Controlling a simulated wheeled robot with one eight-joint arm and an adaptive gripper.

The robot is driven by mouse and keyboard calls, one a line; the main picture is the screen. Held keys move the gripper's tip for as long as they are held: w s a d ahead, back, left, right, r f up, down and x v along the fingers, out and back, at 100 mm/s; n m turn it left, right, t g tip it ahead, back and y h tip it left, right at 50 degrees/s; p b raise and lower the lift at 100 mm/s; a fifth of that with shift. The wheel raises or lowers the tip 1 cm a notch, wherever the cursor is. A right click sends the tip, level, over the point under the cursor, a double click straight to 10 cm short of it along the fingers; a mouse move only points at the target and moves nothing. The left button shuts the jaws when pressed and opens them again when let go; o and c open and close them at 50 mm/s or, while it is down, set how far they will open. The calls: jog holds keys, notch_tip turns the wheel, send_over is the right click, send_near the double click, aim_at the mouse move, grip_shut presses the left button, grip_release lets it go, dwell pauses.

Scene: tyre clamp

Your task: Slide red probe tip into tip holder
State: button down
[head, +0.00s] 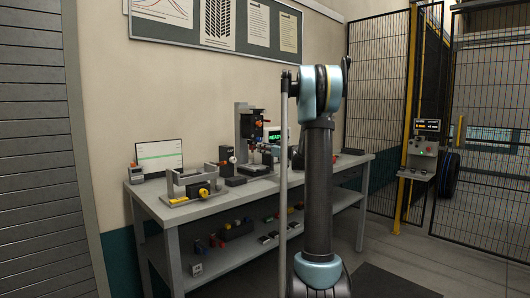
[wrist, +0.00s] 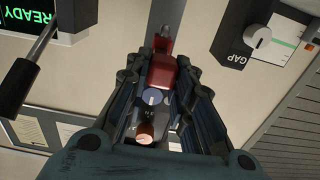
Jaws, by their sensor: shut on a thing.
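In the wrist view, the red probe tip (wrist: 162,76) is a small red block between the two dark fingers of my gripper (wrist: 163,86). The gripper is shut on it. A small metal piece (wrist: 163,46) shows just beyond the red block, in front of a grey upright bar (wrist: 168,15). Whether this is the tip holder, and whether it touches the tip, I cannot tell. A blue-grey round end (wrist: 152,97) and a copper-coloured cylinder (wrist: 146,134) show nearer the palm.
In the head view, the grey workbench (head: 215,204) carries a yellow-knobbed fixture (head: 189,185) and a display panel (head: 159,157). The wrist view shows a READY screen (wrist: 30,18), a black lever (wrist: 25,75) at left and a GAP knob box (wrist: 250,38) at right.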

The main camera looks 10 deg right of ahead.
jog(key=c, duration=1.3)
grip_release()
jog(key=v, duration=1.1)
jog(key=s+a+f+m+g+h, duration=0.1)
jog(key=s+a+f+g, duration=0.25)
jog(key=s, duration=0.55)
jog(key=s+a+f+g+h, duration=0.15)
jog(key=s+a+f, duration=0.3)
jog(key=s, duration=0.45)
jog(key=s+a+f+m+g+h, duration=0.1)
jog(key=s+a+f+g, duration=0.25)
jog(key=s, duration=0.55)
jog(key=s+d+f+m+g+h, duration=0.2)
jog(key=s+f, duration=0.6)
jog(key=s, duration=0.4)
jog(key=s+d+f+m+g+h, duration=0.2)
jog(key=s+d+f+h, duration=0.3)
jog(key=s+f, duration=0.3)
jog(key=s+d+m, duration=0.1)
jog(key=s, duration=0.3)
jog(key=shift+s+f, duration=0.25)
jog(key=shift+f, duration=0.05)
